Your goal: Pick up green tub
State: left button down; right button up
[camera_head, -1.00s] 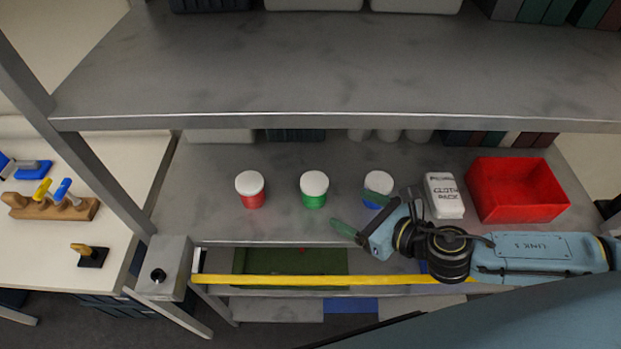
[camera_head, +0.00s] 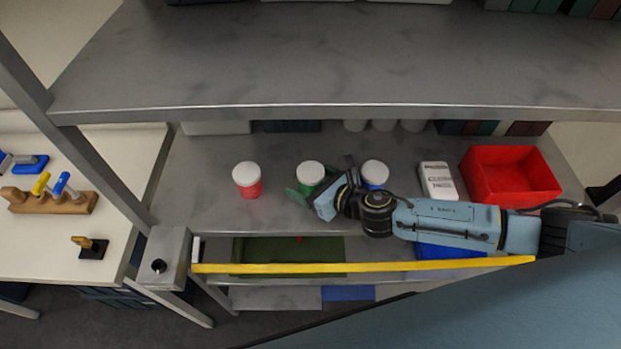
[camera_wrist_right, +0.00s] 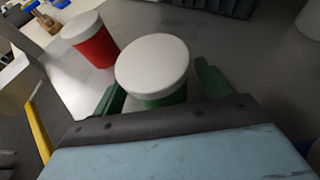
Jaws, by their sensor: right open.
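The green tub (camera_head: 309,176) with a white lid stands upright on the middle shelf, between the red tub (camera_head: 248,184) and the blue tub (camera_head: 374,175). My right gripper (camera_head: 316,188) is at the green tub, its open green fingers on either side of it. In the right wrist view the green tub (camera_wrist_right: 165,98) shows between the two fingers, and the gripper body hides its lower part. I cannot tell whether a finger touches it. My left gripper is not in view.
A yellow bar (camera_head: 360,268) runs along the front below. The shelf left of the red tub is clear.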

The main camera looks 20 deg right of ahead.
jog(key=c, duration=1.1)
jog(key=shift+r, duration=0.15)
